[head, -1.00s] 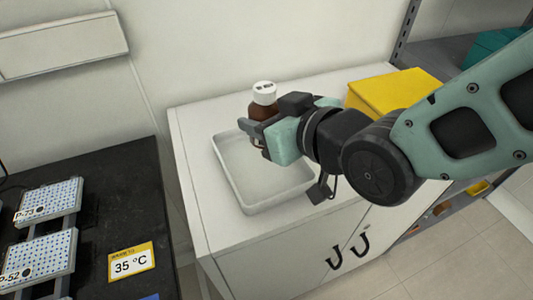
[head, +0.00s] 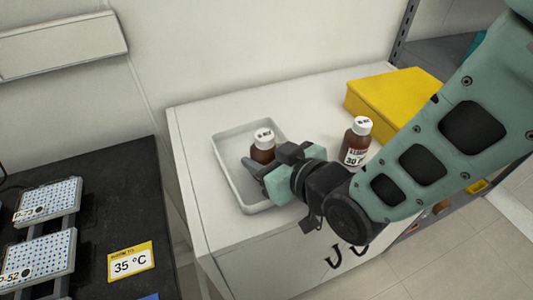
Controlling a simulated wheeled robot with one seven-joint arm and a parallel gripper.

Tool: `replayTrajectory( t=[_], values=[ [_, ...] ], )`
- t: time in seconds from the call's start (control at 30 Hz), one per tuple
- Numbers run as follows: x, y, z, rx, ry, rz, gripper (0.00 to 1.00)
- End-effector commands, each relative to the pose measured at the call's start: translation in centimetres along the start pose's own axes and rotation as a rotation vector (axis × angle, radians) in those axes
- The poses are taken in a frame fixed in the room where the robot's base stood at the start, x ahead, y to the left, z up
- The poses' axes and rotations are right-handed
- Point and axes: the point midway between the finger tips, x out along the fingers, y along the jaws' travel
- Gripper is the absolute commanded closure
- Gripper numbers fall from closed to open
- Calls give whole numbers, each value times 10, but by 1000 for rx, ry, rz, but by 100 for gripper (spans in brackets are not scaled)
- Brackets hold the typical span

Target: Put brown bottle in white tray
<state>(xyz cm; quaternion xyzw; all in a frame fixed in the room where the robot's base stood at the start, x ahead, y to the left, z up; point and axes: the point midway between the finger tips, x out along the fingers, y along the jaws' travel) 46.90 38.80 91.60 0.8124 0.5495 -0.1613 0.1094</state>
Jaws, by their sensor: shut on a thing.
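A brown bottle (head: 263,151) with a white cap is upright in my gripper (head: 259,164), which is shut on it. In the picture the bottle is over the inside of the white tray (head: 232,179). I cannot tell whether its base touches the tray floor, as my gripper hides its lower part. A second brown bottle (head: 356,145) with a white cap and a label stands upright on the cabinet top, right of the tray and beyond my arm.
The white cabinet (head: 205,230) bears the tray. A yellow box (head: 386,96) stands at the back right, close to the second bottle. A black bench (head: 105,205) with blue-dotted plates is at the left. The cabinet top behind the tray is clear.

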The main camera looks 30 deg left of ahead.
Motion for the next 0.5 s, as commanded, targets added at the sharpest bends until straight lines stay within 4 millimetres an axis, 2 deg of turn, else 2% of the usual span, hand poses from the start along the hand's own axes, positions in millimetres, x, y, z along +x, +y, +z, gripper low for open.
replayTrajectory(
  t=[0.07, 0.1, 0.17, 0.5],
  values=[
    [1, 0, 3, 0, 1, 0, 80],
    [1, 0, 3, 0, 0, 0, 47],
    [1, 0, 2, 0, 0, 0, 31],
    [0, 0, 0, 0, 0, 0, 31]
  ],
)
